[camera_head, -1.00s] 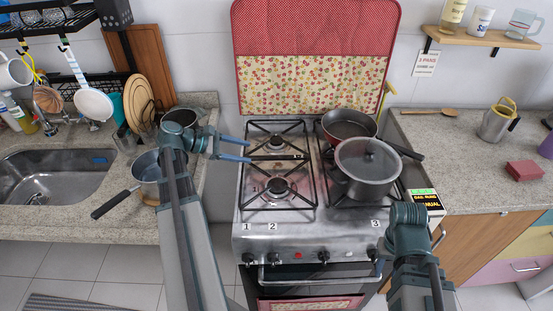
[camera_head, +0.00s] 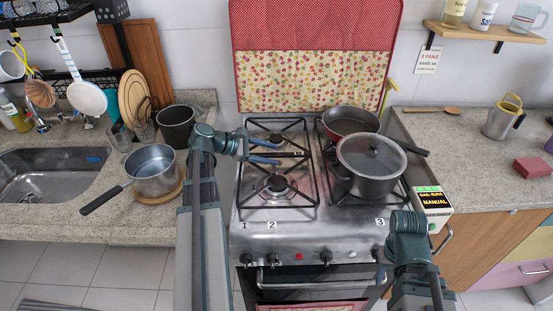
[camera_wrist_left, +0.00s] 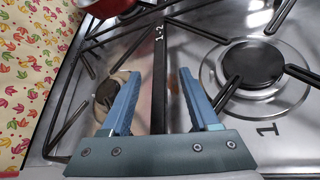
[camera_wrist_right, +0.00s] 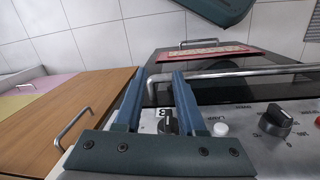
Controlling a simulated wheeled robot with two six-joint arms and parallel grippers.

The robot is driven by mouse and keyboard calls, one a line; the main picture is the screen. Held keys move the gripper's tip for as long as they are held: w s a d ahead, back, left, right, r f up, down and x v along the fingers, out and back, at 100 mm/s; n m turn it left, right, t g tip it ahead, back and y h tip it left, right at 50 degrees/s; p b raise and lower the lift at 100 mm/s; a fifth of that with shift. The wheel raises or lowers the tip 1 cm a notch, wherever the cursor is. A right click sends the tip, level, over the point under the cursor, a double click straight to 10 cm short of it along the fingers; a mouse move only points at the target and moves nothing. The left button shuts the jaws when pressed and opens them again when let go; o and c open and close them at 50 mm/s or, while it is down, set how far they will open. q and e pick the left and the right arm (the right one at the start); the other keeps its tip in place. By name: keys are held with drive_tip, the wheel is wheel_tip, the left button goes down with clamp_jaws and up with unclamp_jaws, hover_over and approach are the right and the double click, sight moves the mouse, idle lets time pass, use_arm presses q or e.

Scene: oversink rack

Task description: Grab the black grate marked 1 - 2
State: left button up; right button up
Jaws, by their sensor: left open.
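The black grate marked 1 - 2 (camera_head: 300,154) lies on the left half of the stove. In the left wrist view its marked middle bar (camera_wrist_left: 159,60) runs between the two blue fingers of my left gripper (camera_wrist_left: 158,76), with gaps on both sides. My left gripper (camera_head: 280,155) is open over the left side of the grate and is not closed on the bar. My right gripper (camera_wrist_right: 155,74) has its fingers apart at the stove front, around the area of the knob marked 3 (camera_wrist_right: 167,122). Its fingertips are mostly hidden in the head view.
A lidded pot (camera_head: 370,167) and a red pan (camera_head: 350,122) stand on the right burners. A saucepan (camera_head: 151,170) and a dark pot (camera_head: 176,126) stand on the left counter. The fabric-covered stove lid (camera_head: 315,60) stands upright behind. The grate carries no pots.

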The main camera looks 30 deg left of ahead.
use_arm(q)
drive_tip(key=shift+w+d+f, duration=0.35)
drive_tip(key=shift+w+d, duration=0.05)
drive_tip(key=shift+d, duration=0.05)
clamp_jaws()
drive_tip(key=shift+r, duration=0.1)
idle(1.0)
